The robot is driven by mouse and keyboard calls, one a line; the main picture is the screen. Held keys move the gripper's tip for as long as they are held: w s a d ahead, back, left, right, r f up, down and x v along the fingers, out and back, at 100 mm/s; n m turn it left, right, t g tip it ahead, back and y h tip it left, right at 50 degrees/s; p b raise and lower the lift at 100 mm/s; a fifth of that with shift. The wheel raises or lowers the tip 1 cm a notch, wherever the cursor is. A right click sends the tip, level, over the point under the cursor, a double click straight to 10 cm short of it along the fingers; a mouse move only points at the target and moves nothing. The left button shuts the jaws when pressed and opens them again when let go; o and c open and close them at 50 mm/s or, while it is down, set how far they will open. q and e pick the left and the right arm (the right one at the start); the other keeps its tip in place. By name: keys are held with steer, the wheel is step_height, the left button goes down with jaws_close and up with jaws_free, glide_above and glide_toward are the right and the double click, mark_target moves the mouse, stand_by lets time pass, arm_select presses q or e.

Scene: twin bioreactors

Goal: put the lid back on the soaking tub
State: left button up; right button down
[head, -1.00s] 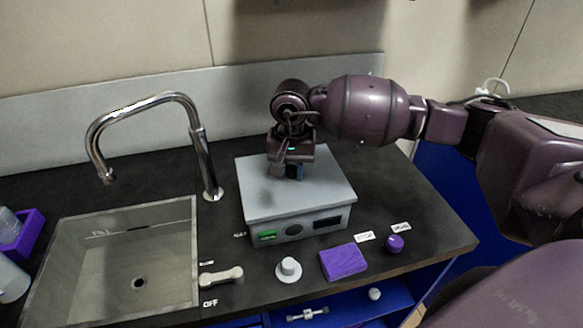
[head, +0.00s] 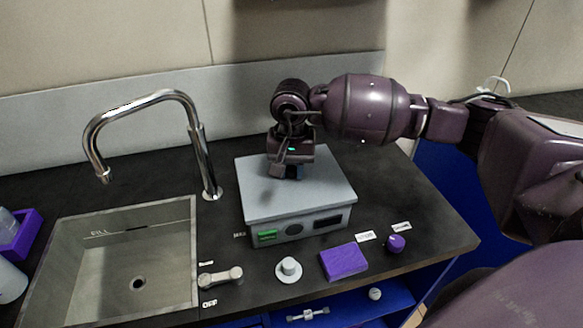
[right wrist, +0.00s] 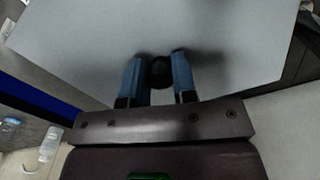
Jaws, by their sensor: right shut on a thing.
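The soaking tub (head: 294,232) is a grey box on the dark counter, with a green display, a round dial and a dark panel on its front. Its flat grey lid (head: 325,190) lies over the top and looks level; I cannot tell whether a thin gap is left under it. My right gripper (head: 286,177) is above the lid's back half, pointing down. In the right wrist view, its two blue fingers (right wrist: 158,72) are shut on the lid's dark round knob (right wrist: 161,73). The tub's inside is hidden. My left gripper is not in view.
A sink (head: 100,250) with a tall faucet (head: 203,160) is left of the tub. A tap lever (head: 220,278), a white knob (head: 289,269), a purple block (head: 344,262) and a purple knob (head: 396,243) sit in front. A purple rack (head: 24,236) stands at far left.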

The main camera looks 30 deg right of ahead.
steer(key=shift+f, duration=0.15)
stand_by(0.4)
stand_by(0.4)
steer(key=c, duration=1)
jaws_free()
steer(key=shift+o, duration=0.9)
steer(key=o, duration=0.5)
steer(key=shift+c, duration=0.2)
